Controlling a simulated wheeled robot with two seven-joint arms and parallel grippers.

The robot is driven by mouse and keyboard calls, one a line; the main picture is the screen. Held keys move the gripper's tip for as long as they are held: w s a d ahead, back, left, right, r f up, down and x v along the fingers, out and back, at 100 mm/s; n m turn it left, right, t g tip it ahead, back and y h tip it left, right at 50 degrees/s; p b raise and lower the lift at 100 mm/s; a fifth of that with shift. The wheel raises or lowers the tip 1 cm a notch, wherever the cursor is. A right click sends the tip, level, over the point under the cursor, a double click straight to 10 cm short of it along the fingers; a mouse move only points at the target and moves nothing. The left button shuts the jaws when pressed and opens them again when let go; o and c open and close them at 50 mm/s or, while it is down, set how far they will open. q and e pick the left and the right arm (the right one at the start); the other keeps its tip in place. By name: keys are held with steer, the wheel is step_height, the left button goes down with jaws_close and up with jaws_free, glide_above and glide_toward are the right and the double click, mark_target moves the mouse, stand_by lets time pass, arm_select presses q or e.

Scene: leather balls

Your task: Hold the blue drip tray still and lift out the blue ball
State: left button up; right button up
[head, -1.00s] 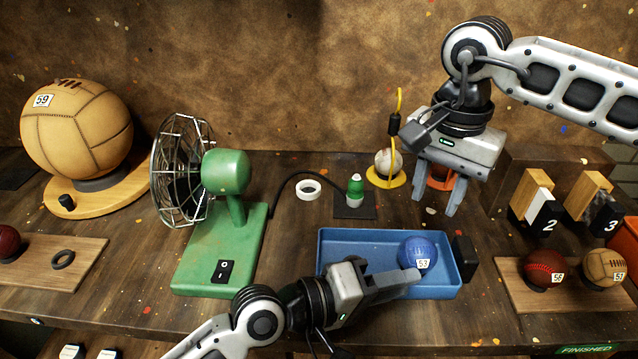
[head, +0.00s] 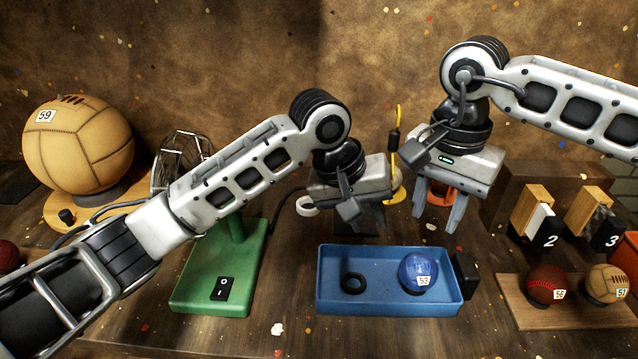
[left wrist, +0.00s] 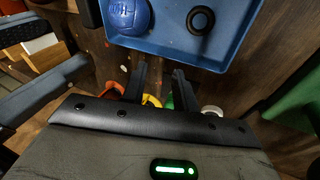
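The blue drip tray (head: 335,290) lies on the bench at front centre. The blue ball (head: 420,270), labelled 53, sits in its right part. A black ring (head: 353,283) lies in its left part. The left wrist view shows the tray (left wrist: 170,45), ball (left wrist: 128,15) and ring (left wrist: 201,19) at the top. My left gripper (head: 368,230) is behind the tray's back edge, fingers down, apart and empty; in the wrist view its fingers (left wrist: 158,70) show a narrow gap. My right gripper (head: 435,218) is open and empty behind the tray's right part.
A black block (head: 465,275) is at the tray's right end. The green fan's base (head: 215,275) stands left of the tray. A wooden board (head: 520,312) with a red ball (head: 545,283) and a tan ball (head: 605,280) lies to the right.

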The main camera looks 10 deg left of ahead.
mark_target(319, 259)
arm_select(q)
steer(key=s+a+r+n+g+y, duration=0.2)
steer(key=a+r+y, duration=0.2)
steer(key=a+r, duration=0.25)
steer(key=f, duration=1.5)
steer(key=shift+s+a+f, duration=0.15)
steer(key=shift+a+f, duration=0.2)
steer(key=shift+f, duration=0.05)
jaws_close()
stand_by(0.4)
